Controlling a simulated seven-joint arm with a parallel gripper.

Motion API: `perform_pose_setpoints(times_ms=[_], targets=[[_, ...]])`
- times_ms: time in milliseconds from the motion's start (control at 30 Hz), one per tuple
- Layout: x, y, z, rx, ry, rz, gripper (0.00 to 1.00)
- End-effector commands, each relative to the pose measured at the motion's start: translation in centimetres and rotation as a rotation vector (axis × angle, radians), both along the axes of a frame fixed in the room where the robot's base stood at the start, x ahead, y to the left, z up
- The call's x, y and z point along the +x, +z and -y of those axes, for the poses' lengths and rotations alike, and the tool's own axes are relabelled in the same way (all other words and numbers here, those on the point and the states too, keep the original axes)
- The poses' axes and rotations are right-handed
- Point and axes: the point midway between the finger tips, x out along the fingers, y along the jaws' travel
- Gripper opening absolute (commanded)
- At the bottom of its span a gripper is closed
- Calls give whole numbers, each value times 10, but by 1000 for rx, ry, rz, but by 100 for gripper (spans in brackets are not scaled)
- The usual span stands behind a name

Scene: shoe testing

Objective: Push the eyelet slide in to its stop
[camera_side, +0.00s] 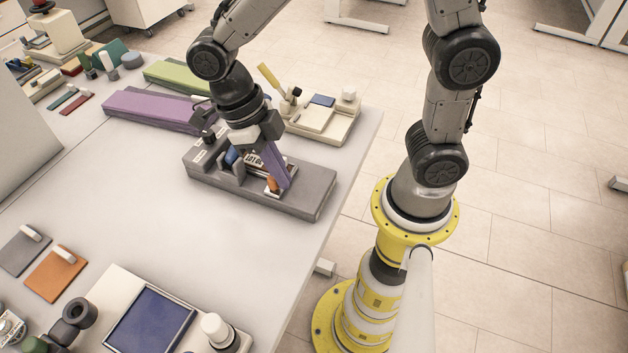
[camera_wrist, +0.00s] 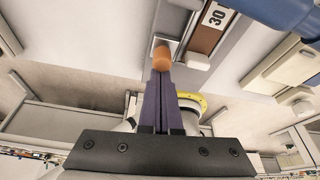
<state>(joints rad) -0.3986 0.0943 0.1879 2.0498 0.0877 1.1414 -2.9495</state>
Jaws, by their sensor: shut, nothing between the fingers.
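The eyelet slide shows as an orange knob (camera_side: 272,184) on a pale plate in the dark grey fixture (camera_side: 312,196) on the table. In the wrist view the orange knob (camera_wrist: 162,58) sits straight ahead of my fingertips, beside a brown strip with a "30" label (camera_wrist: 216,15). My gripper (camera_side: 284,184) is shut and empty, its long purple fingers pointing down at the knob. Its fingertips (camera_wrist: 161,73) overlap the knob's near edge in the wrist view; I cannot tell whether they touch it. The slide's stop cannot be made out.
A blue part (camera_side: 231,156) and upright grey blocks sit on the fixture left of my fingers. A cream device with a yellow-handled lever (camera_side: 269,78) stands behind. Purple (camera_side: 150,108) and green (camera_side: 182,76) blocks lie at the back left. The table in front of the fixture is clear.

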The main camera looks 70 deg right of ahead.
Motion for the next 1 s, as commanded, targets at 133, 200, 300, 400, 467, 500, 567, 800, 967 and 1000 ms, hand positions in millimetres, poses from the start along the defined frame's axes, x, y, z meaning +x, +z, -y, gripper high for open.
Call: perform_pose_setpoints(times_ms=[133,200,300,400,467,500,567,800,967,1000], targets=[[-10,1,2,0,1,1,0],[-20,1,3,1,2,2,0],[-37,1,6,1,3,1,0],[-32,16,5,3,-1,6,0],[-29,28,4,2,0,6,0],[-25,36,4,3,-1,6,0],[-22,47,3,2,0,5,0],[-9,83,1,1,-1,3,0],[-7,94,1,0,-15,1,0],[-6,95,0,0,-43,3,0]])
